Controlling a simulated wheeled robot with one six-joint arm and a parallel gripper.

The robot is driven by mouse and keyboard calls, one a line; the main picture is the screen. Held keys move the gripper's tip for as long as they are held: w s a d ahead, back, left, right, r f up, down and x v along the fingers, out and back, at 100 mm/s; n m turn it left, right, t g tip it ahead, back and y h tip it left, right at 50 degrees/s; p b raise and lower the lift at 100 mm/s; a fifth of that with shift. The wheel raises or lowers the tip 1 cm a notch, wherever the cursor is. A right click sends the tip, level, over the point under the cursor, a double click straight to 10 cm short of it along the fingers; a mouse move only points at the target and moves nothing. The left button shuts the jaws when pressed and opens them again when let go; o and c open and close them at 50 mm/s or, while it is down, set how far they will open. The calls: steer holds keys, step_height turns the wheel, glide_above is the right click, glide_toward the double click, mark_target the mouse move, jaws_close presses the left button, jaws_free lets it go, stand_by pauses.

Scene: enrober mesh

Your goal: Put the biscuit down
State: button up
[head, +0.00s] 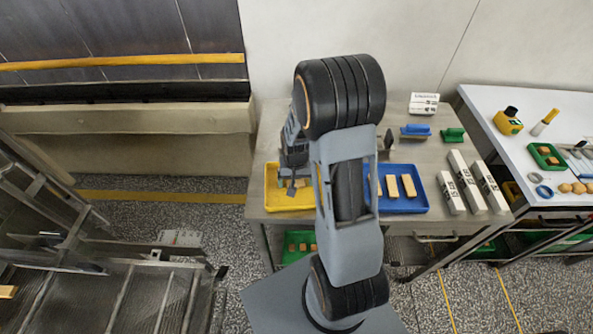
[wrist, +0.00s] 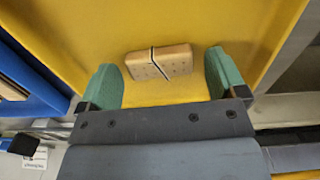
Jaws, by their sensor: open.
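The biscuit (wrist: 160,62) is tan, with dotted holes and a dark-and-white line across its middle. In the wrist view it lies on the yellow tray (wrist: 85,25), between and slightly beyond the fingertips of my gripper (wrist: 164,78). The green fingers are spread wide, with a gap at each end of the biscuit. In the head view my gripper (head: 293,187) is down over the yellow tray (head: 286,204) on the grey table. My arm hides the tray's right part. Tan pieces show by the gripper there, but too small to tell apart.
A blue tray (head: 408,206) with several tan biscuits stands right of my arm. White labelled boxes (head: 468,183) and blue and green tools (head: 416,130) lie on the table's right side. A white table (head: 541,125) stands farther right. A metal frame (head: 80,250) stands at left.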

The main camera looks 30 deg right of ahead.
mark_target(296, 181)
step_height(296, 181, up, 11)
steer(key=b, duration=0.1)
steer(key=s+a+r+n+t, duration=0.4)
steer(key=s+a+r, duration=0.4)
steer(key=s+r, duration=0.2)
steer(key=shift+s+r+n, duration=0.2)
steer(key=shift+s+n, duration=0.1)
steer(key=shift+n, duration=0.1)
steer(key=shift+a, duration=0.1)
